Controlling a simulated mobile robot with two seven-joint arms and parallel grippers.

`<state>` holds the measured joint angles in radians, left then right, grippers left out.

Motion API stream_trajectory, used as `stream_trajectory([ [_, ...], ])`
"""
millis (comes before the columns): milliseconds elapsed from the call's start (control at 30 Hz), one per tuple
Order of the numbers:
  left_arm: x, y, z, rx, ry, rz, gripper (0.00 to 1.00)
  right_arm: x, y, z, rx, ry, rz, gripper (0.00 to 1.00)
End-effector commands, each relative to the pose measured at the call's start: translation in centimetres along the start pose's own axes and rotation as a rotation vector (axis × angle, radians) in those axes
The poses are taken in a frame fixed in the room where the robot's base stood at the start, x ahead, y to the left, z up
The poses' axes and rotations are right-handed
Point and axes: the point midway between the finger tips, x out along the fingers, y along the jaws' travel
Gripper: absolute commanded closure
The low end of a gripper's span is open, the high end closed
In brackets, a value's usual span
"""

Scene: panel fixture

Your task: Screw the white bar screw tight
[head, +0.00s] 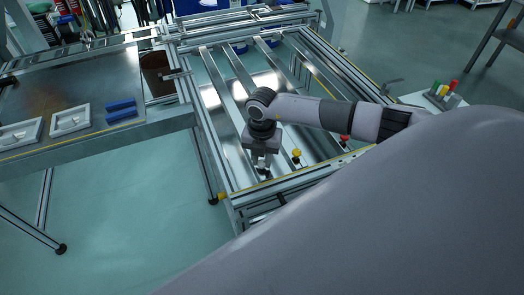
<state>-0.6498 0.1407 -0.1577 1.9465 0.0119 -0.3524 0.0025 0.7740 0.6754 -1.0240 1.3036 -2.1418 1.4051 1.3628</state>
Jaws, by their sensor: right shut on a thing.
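My right gripper (262,168) points down at the near end of the panel fixture (240,192). It is shut on a small white piece (262,172), which looks like the white bar screw at the frame's front rail. The fingers hide most of it, so I cannot tell how deep it sits. A yellow-headed screw (296,155) stands on the frame to the right of the gripper. My left gripper is not in view.
A workbench (75,85) on the left holds white trays (70,120) and blue blocks (121,108). A brown bin (156,74) stands between bench and fixture. Coloured pieces (443,92) stand on a surface at the right. Floor at the lower left is mostly clear.

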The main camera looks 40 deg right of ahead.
Motion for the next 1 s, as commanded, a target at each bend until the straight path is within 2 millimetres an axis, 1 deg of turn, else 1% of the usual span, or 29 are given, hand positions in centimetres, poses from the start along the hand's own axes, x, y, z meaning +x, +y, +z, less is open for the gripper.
stream_trajectory([
  [500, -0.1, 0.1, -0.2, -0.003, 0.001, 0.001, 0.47, -0.1, 0.0, 0.1, 0.019, -0.002, 0.002, 1.0],
  [533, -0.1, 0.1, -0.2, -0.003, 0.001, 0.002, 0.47, -0.1, 0.0, 0.1, 0.019, -0.002, 0.002, 0.63],
  [567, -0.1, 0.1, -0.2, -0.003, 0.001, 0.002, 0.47, -0.1, 0.0, 0.1, 0.019, -0.002, 0.002, 0.53],
  [600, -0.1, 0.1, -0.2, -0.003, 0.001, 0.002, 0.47, -0.1, 0.0, 0.1, 0.018, -0.002, 0.001, 0.47],
  [867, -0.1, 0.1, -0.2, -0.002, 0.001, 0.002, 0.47, -0.1, 0.0, 0.1, 0.017, -0.001, 0.001, 0.47],
  [933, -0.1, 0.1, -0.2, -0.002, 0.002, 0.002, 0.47, -0.4, 0.0, 0.1, 0.017, -0.002, 0.002, 0.47],
  [1000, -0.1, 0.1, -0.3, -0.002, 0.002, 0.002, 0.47, -1.2, 0.0, 0.2, 0.018, -0.003, 0.002, 0.47],
])
